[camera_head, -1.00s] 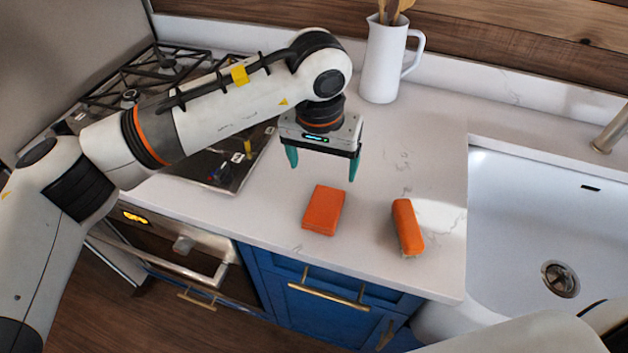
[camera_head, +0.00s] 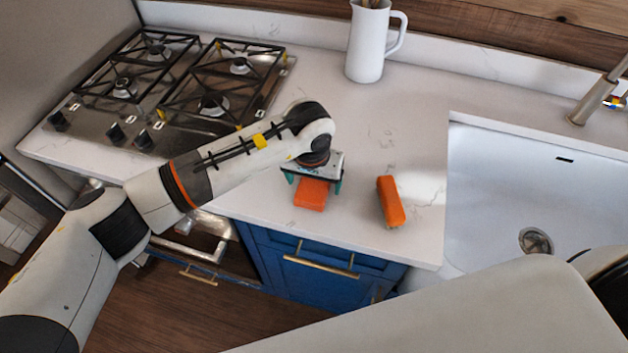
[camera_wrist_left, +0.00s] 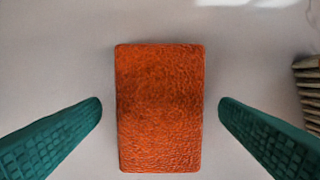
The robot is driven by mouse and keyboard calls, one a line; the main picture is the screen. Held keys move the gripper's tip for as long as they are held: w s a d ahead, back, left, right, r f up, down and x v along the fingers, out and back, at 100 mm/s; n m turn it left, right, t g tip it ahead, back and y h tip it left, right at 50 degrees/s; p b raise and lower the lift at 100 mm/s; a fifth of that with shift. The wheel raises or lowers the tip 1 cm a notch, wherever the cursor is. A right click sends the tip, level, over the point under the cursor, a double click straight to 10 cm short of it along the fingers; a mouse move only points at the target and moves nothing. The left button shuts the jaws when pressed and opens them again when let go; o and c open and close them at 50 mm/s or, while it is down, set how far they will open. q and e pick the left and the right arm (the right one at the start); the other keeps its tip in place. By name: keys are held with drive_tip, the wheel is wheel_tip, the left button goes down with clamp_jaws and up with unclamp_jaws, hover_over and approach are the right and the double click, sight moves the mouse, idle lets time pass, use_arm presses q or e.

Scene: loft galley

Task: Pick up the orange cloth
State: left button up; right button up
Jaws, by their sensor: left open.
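The orange cloth (camera_head: 311,196) is a flat, folded rectangle on the white counter, near its front edge. In the left wrist view the cloth (camera_wrist_left: 160,110) shows a rough, textured top and lies upright in the middle of the picture. My left gripper (camera_head: 312,183) is open above the cloth. Its teal fingers (camera_wrist_left: 160,103) stand one on each side of the cloth, with a gap on both sides. The gripper hides the far part of the cloth in the head view. My right gripper is not in view.
An orange block-like item (camera_head: 391,202) lies just right of the cloth. A ribbed beige edge (camera_wrist_left: 309,92) shows at the right of the wrist view. A gas hob (camera_head: 190,88) is at left, a white jug (camera_head: 366,45) behind, and a sink (camera_head: 540,180) at right.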

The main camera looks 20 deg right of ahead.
sight(314, 184)
use_arm(q)
drive_tip(key=shift+w+f, duration=0.1)
drive_tip(key=shift+f, duration=0.1)
drive_tip(key=c, duration=1.1)
wheel_tip(314, 184, up, 9)
drive_tip(key=b, duration=0.3)
drive_tip(key=shift+r, duration=0.6)
